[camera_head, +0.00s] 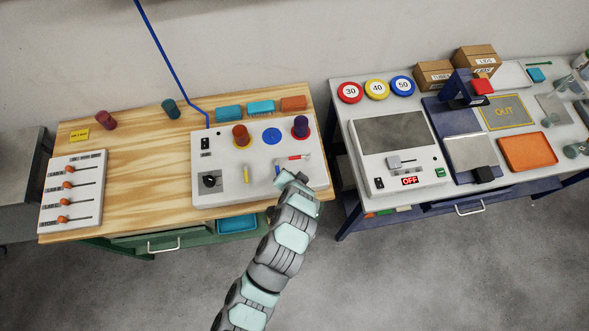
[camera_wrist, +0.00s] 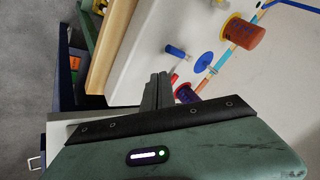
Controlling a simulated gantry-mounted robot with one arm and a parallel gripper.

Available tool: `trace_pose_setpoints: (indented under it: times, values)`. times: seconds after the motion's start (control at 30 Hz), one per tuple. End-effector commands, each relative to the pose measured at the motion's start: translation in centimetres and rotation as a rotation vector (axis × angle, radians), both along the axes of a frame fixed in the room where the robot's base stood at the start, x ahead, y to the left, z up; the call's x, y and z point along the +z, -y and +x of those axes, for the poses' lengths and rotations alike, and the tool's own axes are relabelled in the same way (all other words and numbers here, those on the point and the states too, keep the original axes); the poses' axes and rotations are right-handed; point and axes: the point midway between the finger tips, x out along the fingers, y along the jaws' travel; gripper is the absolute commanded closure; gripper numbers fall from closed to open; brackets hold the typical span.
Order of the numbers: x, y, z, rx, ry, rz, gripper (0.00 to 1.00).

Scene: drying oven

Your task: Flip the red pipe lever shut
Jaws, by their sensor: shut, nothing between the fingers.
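The red pipe lever (camera_head: 294,157) is on the right part of the white panel (camera_head: 215,188), seen lying roughly sideways, close beyond my gripper. In the wrist view only a small red piece of the lever (camera_wrist: 175,78) shows beside my fingertips; the rest is hidden behind the fingers. My gripper (camera_wrist: 158,78) is shut and empty, its fingers together over the panel beside the red lever. I cannot tell whether they touch it. In the head view, my wrist hides part of the panel's front right corner.
A blue lever (camera_wrist: 177,52) stands near my fingers, and a yellow lever (camera_head: 246,174) is further left. Behind are a brown-orange cylinder (camera_head: 241,135), a blue disc (camera_head: 271,136) and a purple cylinder (camera_head: 301,126). A second table with an oven (camera_head: 397,185) stands right, across a gap.

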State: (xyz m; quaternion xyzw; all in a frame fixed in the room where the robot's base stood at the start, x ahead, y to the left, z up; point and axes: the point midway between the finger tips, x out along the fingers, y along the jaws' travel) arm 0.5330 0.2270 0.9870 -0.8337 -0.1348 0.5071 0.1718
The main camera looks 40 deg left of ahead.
Motion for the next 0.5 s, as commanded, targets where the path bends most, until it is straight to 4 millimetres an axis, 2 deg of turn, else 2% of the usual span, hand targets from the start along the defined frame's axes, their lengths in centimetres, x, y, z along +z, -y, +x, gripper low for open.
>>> trace_pose_setpoints:
  times: [0.2, 0.5]
  values:
    - [2.7, 0.2, -1.9, 0.000, 0.006, 0.001, 1.00]
    - [4.6, 0.4, -3.3, 0.000, 0.003, 0.000, 1.00]
